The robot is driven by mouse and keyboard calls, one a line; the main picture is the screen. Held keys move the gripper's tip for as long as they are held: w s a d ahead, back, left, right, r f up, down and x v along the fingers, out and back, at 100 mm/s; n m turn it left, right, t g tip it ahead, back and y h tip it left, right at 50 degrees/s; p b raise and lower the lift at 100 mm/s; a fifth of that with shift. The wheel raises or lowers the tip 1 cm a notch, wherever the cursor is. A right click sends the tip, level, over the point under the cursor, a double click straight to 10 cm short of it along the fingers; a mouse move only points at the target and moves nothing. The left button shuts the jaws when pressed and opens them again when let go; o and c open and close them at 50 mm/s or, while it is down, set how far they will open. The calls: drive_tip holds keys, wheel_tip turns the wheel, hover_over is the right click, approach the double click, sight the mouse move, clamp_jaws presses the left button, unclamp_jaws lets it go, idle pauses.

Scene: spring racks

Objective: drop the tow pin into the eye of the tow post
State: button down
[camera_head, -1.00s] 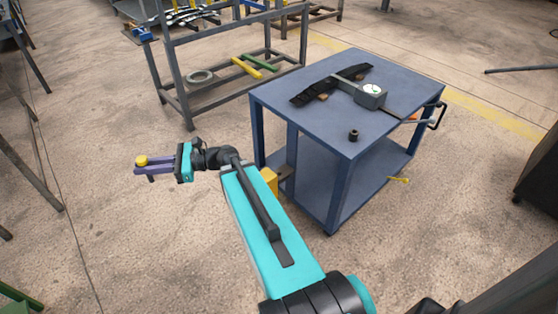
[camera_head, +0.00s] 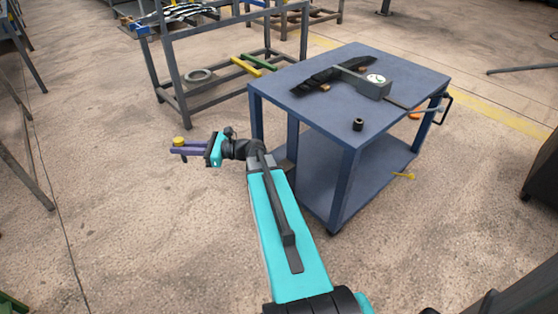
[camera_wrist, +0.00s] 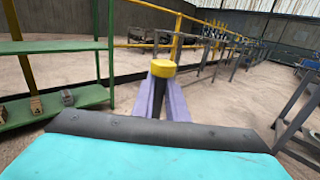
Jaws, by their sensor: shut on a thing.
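My gripper (camera_head: 186,147) is at the left of the head view, held out over open floor to the left of the blue cart. Its two purple fingers are shut on the tow pin, which has a yellow head (camera_head: 179,140) above the fingers. In the wrist view the yellow-topped tow pin (camera_wrist: 162,69) stands between the fingers, with its dark shank showing between them. I cannot make out the tow post in either view.
A blue cart (camera_head: 400,72) stands right of my arm, bearing a gauge tool (camera_head: 374,86) and a small black cylinder (camera_head: 358,125). A grey rack (camera_head: 175,80) is behind. A green shelf (camera_wrist: 60,46) shows at left in the wrist view. Open floor lies around my gripper.

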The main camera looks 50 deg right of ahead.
drive_tip(key=s+d+f+m+t+h+b, duration=0.1)
drive_tip(key=s+d+f+m+h+b, duration=0.1)
drive_tip(key=d+f+b, duration=0.5)
drive_tip(key=s+d+f+m+t+h+b, duration=0.1)
drive_tip(key=d+f+h+b, duration=0.3)
drive_tip(key=d, duration=1.5)
drive_tip(key=s+d+f+m+t+h+b, duration=0.2)
drive_tip(key=s+d+f+m+h+b, duration=0.1)
drive_tip(key=d+f+b, duration=0.8)
drive_tip(key=d+f, duration=0.2)
drive_tip(key=d, duration=0.1)
drive_tip(key=shift+s+f+m+b, duration=0.2)
drive_tip(key=shift+f+m+b, duration=0.05)
drive_tip(key=shift+m+b, duration=0.1)
drive_tip(key=shift+d+r+p, duration=0.1)
drive_tip(key=shift+p, duration=0.35)
wheel_tip(320, 180, down, 6)
drive_tip(key=b, duration=0.1)
drive_tip(key=shift+p, duration=0.9)
idle(0.9)
drive_tip(key=shift+f, duration=0.35)
idle(0.7)
